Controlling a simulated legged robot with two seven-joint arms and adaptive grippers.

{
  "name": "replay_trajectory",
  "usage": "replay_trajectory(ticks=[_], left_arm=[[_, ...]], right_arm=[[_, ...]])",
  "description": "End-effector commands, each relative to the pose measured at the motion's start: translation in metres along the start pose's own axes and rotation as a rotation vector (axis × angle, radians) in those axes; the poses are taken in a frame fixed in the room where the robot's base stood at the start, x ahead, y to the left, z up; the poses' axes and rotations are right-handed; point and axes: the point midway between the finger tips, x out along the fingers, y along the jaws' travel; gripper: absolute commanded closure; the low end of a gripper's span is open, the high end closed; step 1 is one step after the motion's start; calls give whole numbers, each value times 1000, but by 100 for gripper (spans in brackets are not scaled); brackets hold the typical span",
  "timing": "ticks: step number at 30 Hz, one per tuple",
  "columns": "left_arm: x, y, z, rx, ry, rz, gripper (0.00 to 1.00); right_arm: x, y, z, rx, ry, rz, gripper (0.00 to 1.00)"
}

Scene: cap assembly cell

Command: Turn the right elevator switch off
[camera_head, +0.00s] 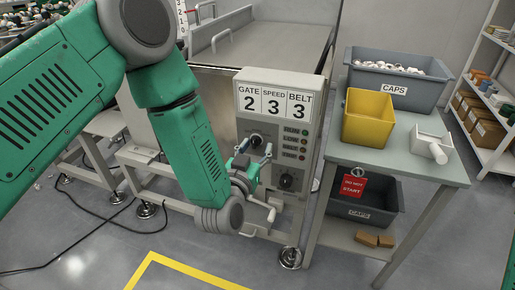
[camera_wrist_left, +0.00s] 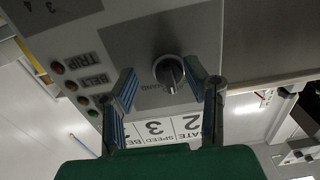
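A grey control box (camera_head: 307,108) stands at the middle of the head view, with a number plate (camera_head: 277,103) reading gate 2, speed 3, belt 3. It has an upper black knob (camera_head: 255,141) and a lower black knob (camera_head: 287,181). My left gripper (camera_head: 256,153) is in front of the upper knob, its fingers apart. In the left wrist view the gripper (camera_wrist_left: 160,80) is open, with a black knob (camera_wrist_left: 169,73) visible between its fingers. Contact cannot be told. Neither knob is visibly labelled as the right elevator switch. My right gripper is not in view.
Indicator lamps (camera_head: 303,142) line the box's right side. A side table (camera_head: 405,160) holds a yellow bin (camera_head: 368,118), a grey caps bin (camera_head: 430,91) and a white scoop-like container (camera_head: 431,140). A pale crank handle (camera_head: 271,214) shows below the gripper.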

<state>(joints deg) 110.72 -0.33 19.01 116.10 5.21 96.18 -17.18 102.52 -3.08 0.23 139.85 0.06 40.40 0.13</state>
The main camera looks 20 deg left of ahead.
Motion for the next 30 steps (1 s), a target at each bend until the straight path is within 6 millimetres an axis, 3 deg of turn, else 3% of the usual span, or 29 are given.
replay_trajectory(ticks=[1, 2, 3, 17, 30], left_arm=[[0, 0, 1, -3, -1, 4, 86], [0, -1, 1, -4, -1, 5, 96], [-1, -1, 1, -5, -2, 5, 100], [-1, 1, 2, -67, -7, 0, 100], [-2, 3, 3, -408, -11, -1, 100]], right_arm=[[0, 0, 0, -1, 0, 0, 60], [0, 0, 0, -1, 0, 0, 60], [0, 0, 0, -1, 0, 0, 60], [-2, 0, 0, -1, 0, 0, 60], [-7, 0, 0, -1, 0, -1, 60]])
